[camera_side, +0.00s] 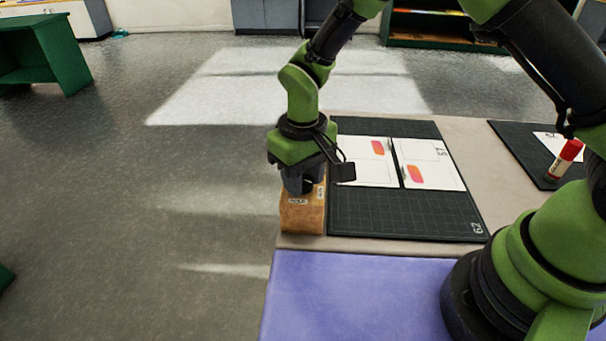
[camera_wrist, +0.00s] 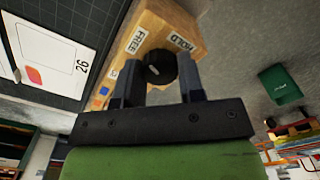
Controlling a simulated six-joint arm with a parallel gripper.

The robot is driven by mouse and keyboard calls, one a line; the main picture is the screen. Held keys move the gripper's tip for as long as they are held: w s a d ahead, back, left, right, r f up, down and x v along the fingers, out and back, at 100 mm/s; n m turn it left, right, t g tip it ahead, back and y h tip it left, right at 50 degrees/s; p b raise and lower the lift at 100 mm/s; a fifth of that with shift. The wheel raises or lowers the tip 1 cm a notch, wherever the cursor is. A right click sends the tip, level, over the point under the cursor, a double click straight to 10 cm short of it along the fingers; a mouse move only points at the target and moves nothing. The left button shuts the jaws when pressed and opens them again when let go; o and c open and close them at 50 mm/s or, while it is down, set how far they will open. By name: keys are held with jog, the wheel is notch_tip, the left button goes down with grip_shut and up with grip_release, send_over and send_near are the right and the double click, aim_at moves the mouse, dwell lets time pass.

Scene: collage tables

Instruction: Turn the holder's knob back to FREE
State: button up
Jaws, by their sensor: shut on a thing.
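The holder (camera_side: 302,217) is a tan, wood-coloured block at the left edge of the table in the side view. In the wrist view the holder (camera_wrist: 205,30) carries two white labels, FREE (camera_wrist: 137,41) and HOLD (camera_wrist: 181,41). Its round black knob (camera_wrist: 161,66) has a pale mark; I cannot tell for sure which label the mark faces. My gripper (camera_wrist: 158,78) has one finger on each side of the knob and is shut on it. In the side view my gripper (camera_side: 302,186) points down over the holder and hides the knob.
A dark cutting mat (camera_side: 400,215) right of the holder bears two white cards (camera_side: 365,172) (camera_side: 430,177) with orange-pink patches. A second mat (camera_side: 518,160) holds a red-capped glue stick (camera_side: 563,161). A purple-blue surface (camera_side: 340,290) lies in front. Floor is open to the left.

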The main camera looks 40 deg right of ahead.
aim_at(304, 179)
jog(key=shift+n, duration=2.2)
jog(key=o, duration=0.9)
notch_tip(304, 179, up, 10)
jog(key=shift+r, duration=0.1)
jog(key=s+d+r+m+t+y, duration=0.1)
jog(key=s+d+r+m+t, duration=0.25)
jog(key=s+r, duration=0.5)
jog(key=s+d+r+m+t, duration=0.1)
jog(key=s, duration=0.2)
jog(key=s+d+r+m+t, duration=0.1)
jog(key=s+r+m, duration=0.1)
jog(key=s, duration=0.2)
jog(key=s+d+r+m+t+y, duration=0.1)
jog(key=s+m, duration=0.1)
jog(key=s, duration=0.1)
jog(key=shift+s+d+r+t, duration=0.2)
jog(key=shift+d+t, duration=0.15)
